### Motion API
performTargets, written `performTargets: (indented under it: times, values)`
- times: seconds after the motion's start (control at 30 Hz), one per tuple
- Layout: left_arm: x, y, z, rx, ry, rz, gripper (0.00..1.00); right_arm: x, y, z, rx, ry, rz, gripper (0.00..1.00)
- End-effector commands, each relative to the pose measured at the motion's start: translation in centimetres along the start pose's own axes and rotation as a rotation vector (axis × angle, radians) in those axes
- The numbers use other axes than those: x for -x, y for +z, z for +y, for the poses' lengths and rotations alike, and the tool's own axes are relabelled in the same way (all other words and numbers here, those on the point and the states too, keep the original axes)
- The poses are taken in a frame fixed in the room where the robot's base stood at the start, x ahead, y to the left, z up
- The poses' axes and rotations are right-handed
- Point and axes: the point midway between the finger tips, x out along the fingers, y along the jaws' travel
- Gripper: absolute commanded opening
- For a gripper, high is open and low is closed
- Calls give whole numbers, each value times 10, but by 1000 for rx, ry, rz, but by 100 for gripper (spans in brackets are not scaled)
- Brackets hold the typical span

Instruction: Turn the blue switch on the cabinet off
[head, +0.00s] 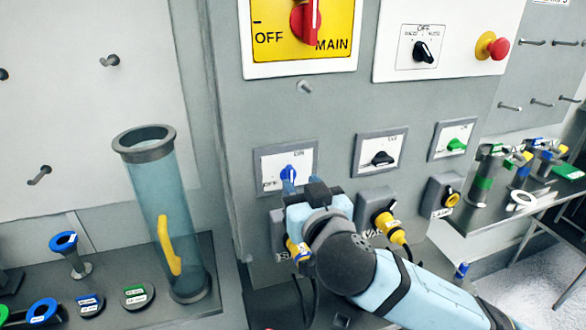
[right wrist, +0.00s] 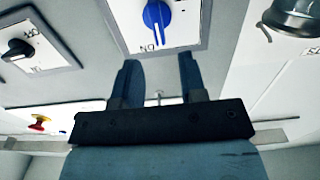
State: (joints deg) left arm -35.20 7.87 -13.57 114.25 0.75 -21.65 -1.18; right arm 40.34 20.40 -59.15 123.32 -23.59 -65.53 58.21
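The blue switch (head: 289,173) is a knob on a white, grey-framed plate (head: 272,160) on the cabinet front. The plate is marked ON at the upper right and OFF at the lower left. In the right wrist view the blue switch (right wrist: 157,22) appears upside down, its white line toward the ON mark. My right gripper (head: 289,187) is just below and in front of the switch in the head view. In the right wrist view its two fingers (right wrist: 159,72) are apart and empty, with the knob beyond their tips. My left gripper is not in view.
A black switch (head: 382,158) and a green switch (head: 457,145) sit to the right. The red main switch (head: 306,22) is above. Yellow plugs with cables (head: 386,222) are below. A clear tube (head: 165,215) stands at the left; a bench (head: 510,215) is at the right.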

Motion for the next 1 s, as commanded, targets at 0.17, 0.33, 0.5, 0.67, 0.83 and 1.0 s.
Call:
performTargets:
  times: [0.17, 0.33, 0.5, 0.67, 0.83, 1.0]
  values:
    - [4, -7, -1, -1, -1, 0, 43, -32, -2, 0, 3, 1, 0, 38]
    - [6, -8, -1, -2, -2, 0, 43, -47, -1, 0, 1, 0, 0, 38]
    - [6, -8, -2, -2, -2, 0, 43, -51, 0, 0, 0, -1, -1, 38]
    - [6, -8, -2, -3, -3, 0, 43, -51, 0, 0, 0, -1, -1, 38]
    - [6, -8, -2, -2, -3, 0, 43, -50, 0, 0, 0, 0, -1, 4]
    - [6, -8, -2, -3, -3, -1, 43, -50, 0, 0, 0, 0, -1, 0]
